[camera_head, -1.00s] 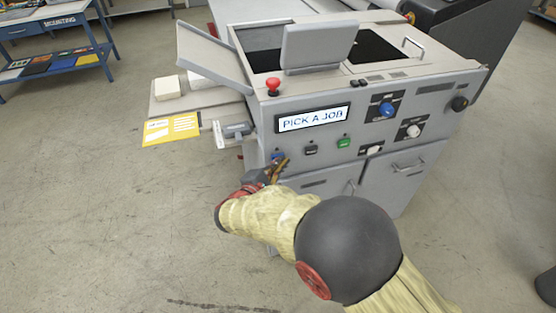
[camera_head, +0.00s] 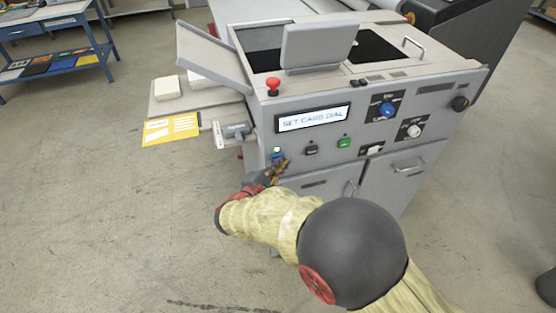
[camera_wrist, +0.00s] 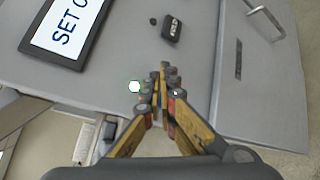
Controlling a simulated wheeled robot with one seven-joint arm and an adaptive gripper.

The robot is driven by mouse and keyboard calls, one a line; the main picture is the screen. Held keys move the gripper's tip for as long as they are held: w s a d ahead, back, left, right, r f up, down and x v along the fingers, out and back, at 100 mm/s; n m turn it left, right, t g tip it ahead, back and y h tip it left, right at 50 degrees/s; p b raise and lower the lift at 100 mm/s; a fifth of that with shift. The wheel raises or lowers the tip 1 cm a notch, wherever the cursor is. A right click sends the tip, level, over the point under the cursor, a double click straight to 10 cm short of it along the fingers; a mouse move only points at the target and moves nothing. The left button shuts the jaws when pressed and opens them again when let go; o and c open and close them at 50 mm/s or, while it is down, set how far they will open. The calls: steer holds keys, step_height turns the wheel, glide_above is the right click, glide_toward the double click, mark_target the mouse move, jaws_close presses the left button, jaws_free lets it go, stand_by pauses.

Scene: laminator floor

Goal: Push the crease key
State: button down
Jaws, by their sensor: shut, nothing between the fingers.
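The grey machine (camera_head: 330,175) has a row of small keys below its display. A blue key (camera_head: 277,154) is at the left end, then a black key (camera_head: 311,149) and a green key (camera_head: 343,142). The labels are too small to read, so I cannot tell by lettering which is the crease key. My gripper (camera_head: 284,163) is shut and empty, just below and right of the blue key. In the wrist view my gripper (camera_wrist: 165,80) points at the panel. The black key (camera_wrist: 172,28) is beyond its tips. I cannot tell whether the tips touch the panel.
The display (camera_head: 313,117) seems to read "SET CARD DIAL". A blue knob (camera_head: 387,109) and a white knob (camera_head: 413,131) are at the right. A red stop button (camera_head: 273,84) is on top. A grey lever part (camera_head: 237,130) juts out left of the keys.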

steer(key=shift+s, duration=0.15)
steer(key=s+d, duration=0.1)
steer(key=s, duration=0.4)
steer(key=shift+s+d+p, duration=0.35)
steer(key=shift+s+p, duration=0.05)
stand_by(0.6)
